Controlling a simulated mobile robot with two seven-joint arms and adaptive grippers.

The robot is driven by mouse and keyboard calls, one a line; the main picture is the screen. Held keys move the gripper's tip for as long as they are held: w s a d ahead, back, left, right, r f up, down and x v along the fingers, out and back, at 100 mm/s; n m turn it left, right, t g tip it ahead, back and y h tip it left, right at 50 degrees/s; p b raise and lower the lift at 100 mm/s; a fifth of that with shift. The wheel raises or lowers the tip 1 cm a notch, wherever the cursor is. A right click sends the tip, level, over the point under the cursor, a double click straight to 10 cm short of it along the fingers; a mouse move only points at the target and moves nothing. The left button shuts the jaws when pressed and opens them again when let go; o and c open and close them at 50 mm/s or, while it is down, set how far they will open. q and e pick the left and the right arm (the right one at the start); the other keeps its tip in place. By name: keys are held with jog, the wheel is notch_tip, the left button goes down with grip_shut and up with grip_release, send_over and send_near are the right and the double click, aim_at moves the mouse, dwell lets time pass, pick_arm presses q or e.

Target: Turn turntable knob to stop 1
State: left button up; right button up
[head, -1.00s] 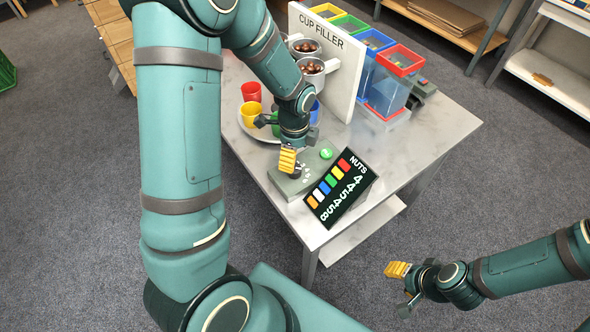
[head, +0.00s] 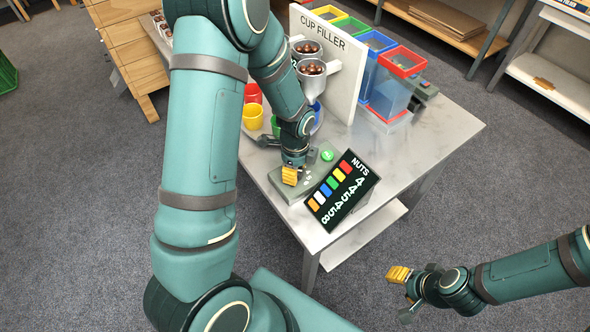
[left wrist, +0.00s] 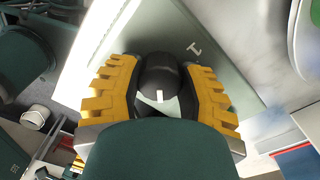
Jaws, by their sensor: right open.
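The turntable knob (left wrist: 158,80) is black and round with a white mark, seen in the left wrist view between the yellow fingers of my left gripper (left wrist: 160,85). The fingers are shut on it from both sides. A numeral 1 (left wrist: 195,48) is printed on the grey plate up and right of the knob; the white mark faces the picture's bottom, away from it. In the head view my left gripper (head: 291,175) is down at the grey control box (head: 315,176) and hides the knob. My right gripper (head: 402,290) is open and empty, off the table.
A green button (head: 327,155) sits on the box beside my gripper. The NUTS display (head: 343,190) stands close in front. Behind are the cup filler panel (head: 328,70), a yellow cup (head: 253,116) and other cups, partly hidden by my arm. The table's right part (head: 440,130) is clear.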

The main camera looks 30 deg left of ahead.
pick_arm(q)
jog(key=shift+n, duration=0.4)
jog(key=n, duration=0.5)
jog(key=shift+n, duration=0.3)
jog(key=shift+c, duration=0.2)
jog(key=n, duration=0.6)
jog(key=shift+s+p, duration=0.1)
jog(key=shift+p, duration=0.25)
jog(key=n+p, duration=0.1)
jog(key=n, duration=0.4)
jog(key=shift+s+n, duration=0.1)
jog(key=shift+n, duration=0.2)
jog(key=n+p, duration=0.2)
jog(key=n, duration=0.3)
jog(key=shift+d+n, duration=0.1)
jog(key=shift+n, duration=0.3)
jog(key=shift+f, duration=0.1)
jog(key=o, duration=1.3)
jog(key=shift+c, duration=0.2)
